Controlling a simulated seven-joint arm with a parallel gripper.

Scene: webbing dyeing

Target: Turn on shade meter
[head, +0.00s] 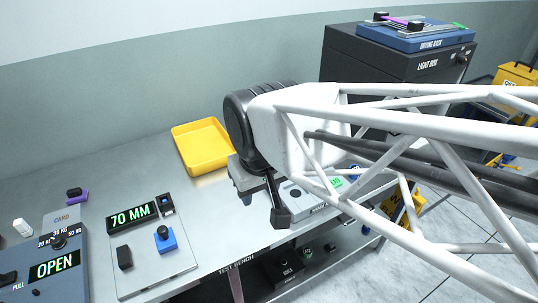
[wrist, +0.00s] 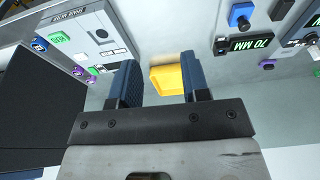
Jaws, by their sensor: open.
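The shade meter (wrist: 85,25) is a pale panel at the upper left of the wrist view, its lettering upside down. It carries a small round grey dial and a green-marked piece beside it. In the head view the shade meter (head: 297,193) is partly hidden behind my arm, with a green patch showing. My gripper (wrist: 161,82) is open and empty in the wrist view, its two blue fingers apart, with the panel beside the left finger. In the head view my gripper (head: 281,212) hangs at the panel's left end. I cannot tell whether it touches.
A yellow tray (head: 203,146) lies on the bench behind my gripper. A 70 MM gauge (head: 133,217) with a blue knob and an OPEN display unit (head: 54,266) stand to the left. The light box (head: 345,65) stands behind my arm. Bare bench lies left of the tray.

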